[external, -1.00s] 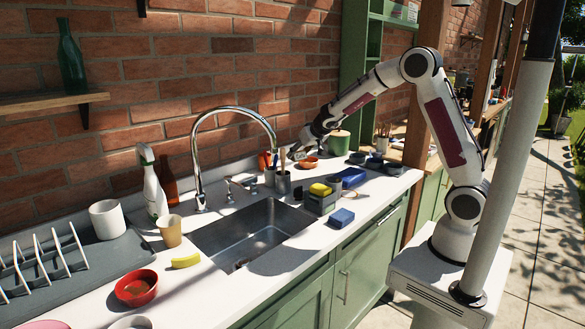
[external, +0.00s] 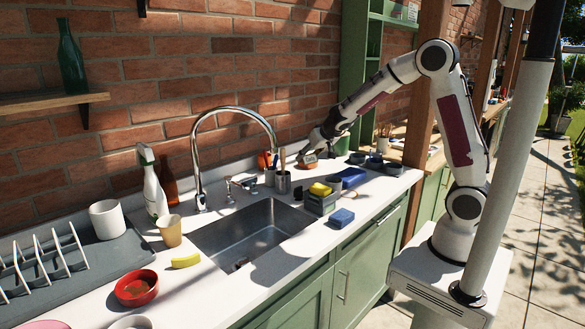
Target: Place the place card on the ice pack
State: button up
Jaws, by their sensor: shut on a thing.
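My gripper (external: 309,154) is at the back of the counter, near the wall and right of the tap. It is shut on a small pale thing, which I take to be the place card (external: 309,158); it is held above an orange bowl (external: 307,167) and largely hidden by the fingers. A blue, flat-looking block (external: 350,177), probably the ice pack, lies on the counter to the right of my gripper and nearer the front. A smaller blue block (external: 341,218) lies at the counter's front edge, so which one is the ice pack is not certain.
A grey caddy (external: 319,205) with a yellow sponge (external: 320,189) stands between the blue blocks. A utensil pot (external: 282,183) stands left of my gripper, beside the sink (external: 250,235) and tall tap (external: 197,160). Dark bowls (external: 393,168) stand to the right.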

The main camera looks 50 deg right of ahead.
jog(key=s, duration=0.6)
notch_tip(320, 180, up, 4)
jog(key=f+n+y, duration=0.1)
jog(key=n+y, duration=0.5)
jog(key=n, duration=0.1)
send_over(350, 173)
jog(key=shift+r, duration=0.25)
dwell(0.3)
jog(key=shift+f, duration=3.15)
